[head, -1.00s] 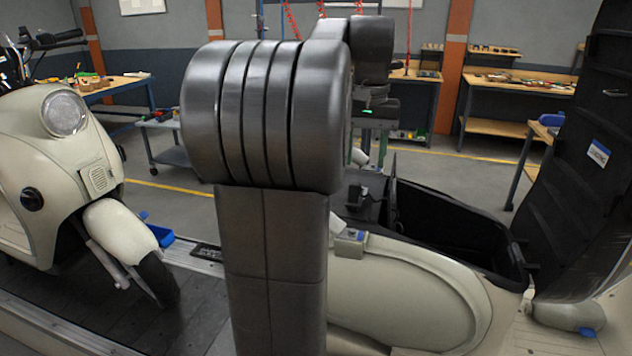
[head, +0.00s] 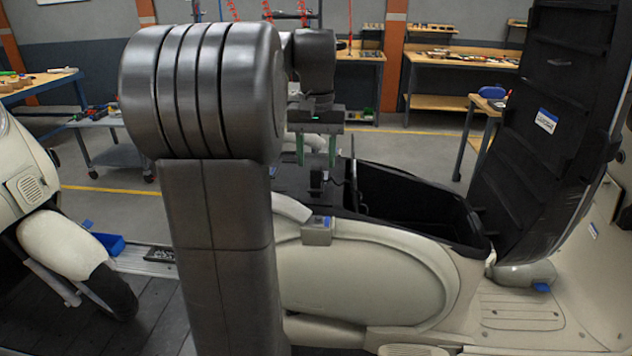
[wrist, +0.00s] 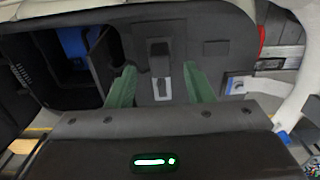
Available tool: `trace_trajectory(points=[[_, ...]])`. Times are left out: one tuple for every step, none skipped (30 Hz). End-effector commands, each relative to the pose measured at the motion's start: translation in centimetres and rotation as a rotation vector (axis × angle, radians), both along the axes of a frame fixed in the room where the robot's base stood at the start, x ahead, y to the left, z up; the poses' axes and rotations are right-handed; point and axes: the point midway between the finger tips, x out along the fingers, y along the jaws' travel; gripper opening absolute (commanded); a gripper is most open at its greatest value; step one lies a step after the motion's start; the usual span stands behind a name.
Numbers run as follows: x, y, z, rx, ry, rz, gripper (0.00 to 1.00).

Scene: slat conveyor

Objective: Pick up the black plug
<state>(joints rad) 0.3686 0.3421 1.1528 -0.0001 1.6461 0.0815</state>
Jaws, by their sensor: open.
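My gripper (head: 316,152) hangs over the black deck beside the open storage bin of the cream scooter. Its two green fingers are apart and empty, pointing down. The black plug (head: 317,181) stands on that deck just below the fingertips. In the wrist view, the plug (wrist: 160,62) shows as a small dark block with a grey metal part below it, on a dark panel. There it lies between the lines of the two fingers of my gripper (wrist: 160,82). The gap in height between fingertips and plug is hard to tell.
The open black storage bin (head: 405,200) lies right of the plug, with a raised black lid (head: 560,100) further right. A thin black cable (head: 352,170) rises near the bin's left edge. A small grey box (head: 318,231) sits on the scooter's side.

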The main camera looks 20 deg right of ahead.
Motion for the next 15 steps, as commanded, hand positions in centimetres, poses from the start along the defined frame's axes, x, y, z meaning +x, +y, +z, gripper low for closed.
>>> trace_trajectory(points=[[0.0, 0.0, -0.6, 0.002, 0.004, 0.0, 0.47], [0.0, 0.0, -1.0, 0.002, 0.004, 0.0, 0.47], [0.0, 0.0, -1.6, 0.002, 0.005, 0.0, 0.47], [0.0, 0.0, -2.1, 0.002, 0.005, 0.0, 0.47], [0.0, 0.1, -2.6, 0.002, 0.005, 0.0, 0.47], [0.0, 0.0, -3.2, 0.002, 0.004, 0.0, 0.47], [0.0, 0.0, -3.6, 0.002, 0.004, 0.0, 0.47], [0.0, 0.0, -3.9, 0.001, 0.003, 0.0, 0.47], [0.0, 0.0, -4.2, 0.001, 0.003, 0.0, 0.47], [0.0, 0.0, -4.4, 0.001, 0.002, 0.0, 0.47], [0.0, 0.0, -4.6, 0.0, 0.001, 0.0, 0.47], [0.0, 0.0, -4.7, 0.0, 0.001, 0.0, 0.47], [0.0, 0.0, -4.7, 0.0, 0.0, 0.0, 0.47], [0.0, 0.0, -4.7, 0.0, 0.0, 0.0, 0.47], [0.0, 0.0, -4.7, 0.0, 0.0, 0.0, 0.47]])
